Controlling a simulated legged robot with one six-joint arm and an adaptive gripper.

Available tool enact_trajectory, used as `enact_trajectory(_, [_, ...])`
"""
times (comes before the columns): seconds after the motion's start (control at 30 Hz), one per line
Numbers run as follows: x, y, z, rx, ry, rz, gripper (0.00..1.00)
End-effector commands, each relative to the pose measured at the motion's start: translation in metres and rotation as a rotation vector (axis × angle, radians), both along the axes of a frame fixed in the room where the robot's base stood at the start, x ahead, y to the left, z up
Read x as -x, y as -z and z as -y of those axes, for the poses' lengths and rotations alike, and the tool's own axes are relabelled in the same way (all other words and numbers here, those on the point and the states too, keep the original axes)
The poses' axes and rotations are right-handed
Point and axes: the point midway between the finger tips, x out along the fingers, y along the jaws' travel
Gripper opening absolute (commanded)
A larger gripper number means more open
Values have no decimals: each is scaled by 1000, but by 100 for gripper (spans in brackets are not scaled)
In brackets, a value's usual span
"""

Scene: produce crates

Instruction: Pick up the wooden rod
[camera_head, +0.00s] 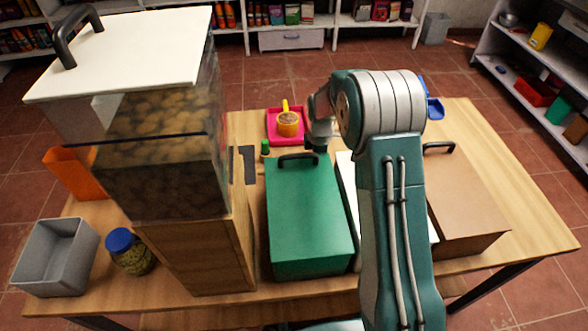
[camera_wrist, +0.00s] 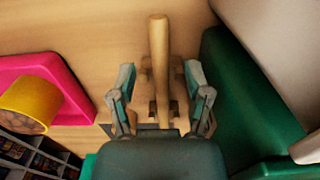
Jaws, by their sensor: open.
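The wooden rod (camera_wrist: 158,50) shows in the wrist view as a plain light-brown stick, running from the top middle down between my fingers. My gripper (camera_wrist: 159,78) is open, with one finger on each side of the rod and a visible gap to it on both sides. Small brown blocks show beside the rod, between the fingers; I cannot tell whether they hold it. The rod's lower end is hidden by my gripper body. In the head view my gripper (camera_head: 318,142) is partly hidden by my arm, and I cannot make out the rod there.
A green box (camera_head: 305,215) with a black handle is close to my gripper. A pink tray (camera_head: 271,138) with a yellow cup (camera_head: 287,124) lies beyond. A tall clear bin (camera_head: 170,165) stands left, a brown box (camera_head: 465,200) right. The table's (camera_head: 540,215) right end is clear.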

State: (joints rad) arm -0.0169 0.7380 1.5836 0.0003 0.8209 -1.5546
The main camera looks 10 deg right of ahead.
Motion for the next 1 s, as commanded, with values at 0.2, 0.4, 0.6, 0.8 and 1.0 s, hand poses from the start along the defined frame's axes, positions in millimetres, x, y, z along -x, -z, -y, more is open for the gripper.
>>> enact_trajectory(0.2, [0, 19, 0, 0, 0, 2, 64])
enact_trajectory(0.4, [0, 19, 0, 0, 0, 2, 59])
enact_trajectory(0.6, [0, 19, 0, 0, 0, 2, 0])
enact_trajectory(0.8, [0, 19, 0, 0, 1, 1, 0])
enact_trajectory(1.0, [-1, 11, 0, 0, 1, 2, 0])
